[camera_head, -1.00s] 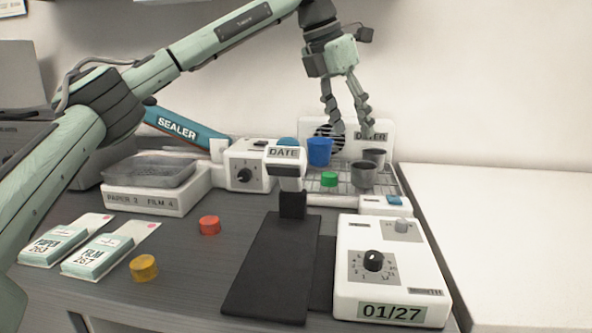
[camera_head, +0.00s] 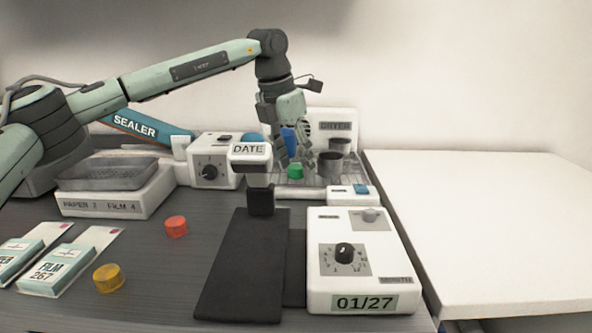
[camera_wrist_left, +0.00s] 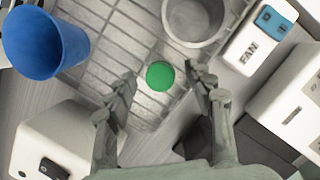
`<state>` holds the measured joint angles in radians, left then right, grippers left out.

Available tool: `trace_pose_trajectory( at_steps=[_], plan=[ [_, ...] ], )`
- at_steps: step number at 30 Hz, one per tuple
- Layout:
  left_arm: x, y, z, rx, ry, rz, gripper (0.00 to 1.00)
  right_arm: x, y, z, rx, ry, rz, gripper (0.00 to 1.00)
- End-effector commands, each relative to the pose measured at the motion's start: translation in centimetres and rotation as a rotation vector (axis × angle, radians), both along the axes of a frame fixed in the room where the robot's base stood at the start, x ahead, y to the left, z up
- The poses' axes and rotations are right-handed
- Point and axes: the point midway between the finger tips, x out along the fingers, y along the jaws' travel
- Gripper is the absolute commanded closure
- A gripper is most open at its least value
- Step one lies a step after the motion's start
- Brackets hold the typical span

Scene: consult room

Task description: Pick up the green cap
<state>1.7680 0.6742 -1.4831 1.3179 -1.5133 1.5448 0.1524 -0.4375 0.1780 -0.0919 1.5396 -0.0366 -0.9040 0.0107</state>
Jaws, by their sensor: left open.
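The green cap (camera_head: 295,171) sits on the wire rack of the dryer (camera_head: 333,126), near its front edge. In the left wrist view the green cap (camera_wrist_left: 160,76) lies just beyond and between the fingertips. My left gripper (camera_head: 293,160) is open and points down over the rack, close to the cap. In the left wrist view my left gripper (camera_wrist_left: 165,82) has its fingers apart with nothing between them. I cannot tell the exact height of the fingertips above the cap. My right gripper is not in view.
A blue cup (camera_wrist_left: 45,42) and a grey cup (camera_wrist_left: 195,20) stand on the rack on either side of the cap. The date stamper (camera_head: 252,157) stands in front. A red cap (camera_head: 176,226) and a yellow cap (camera_head: 109,278) lie on the dark table. The white surface at right is clear.

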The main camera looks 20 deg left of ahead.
Motion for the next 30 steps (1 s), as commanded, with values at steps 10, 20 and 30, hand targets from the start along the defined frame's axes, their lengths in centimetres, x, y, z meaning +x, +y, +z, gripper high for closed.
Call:
trace_pose_trajectory(
  at_steps=[10, 20, 30],
  plan=[
    [0.0, 0.0, 0.0, 0.000, 0.000, 0.000, 0.73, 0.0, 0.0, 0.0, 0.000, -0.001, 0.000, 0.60],
    [0.0, 0.0, 0.1, 0.000, 0.000, 0.000, 0.91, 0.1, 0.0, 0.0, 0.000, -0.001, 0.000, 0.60],
    [0.1, -0.1, 4.4, -0.001, -0.004, 0.001, 0.91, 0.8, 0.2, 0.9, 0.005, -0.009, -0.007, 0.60]
  ],
)
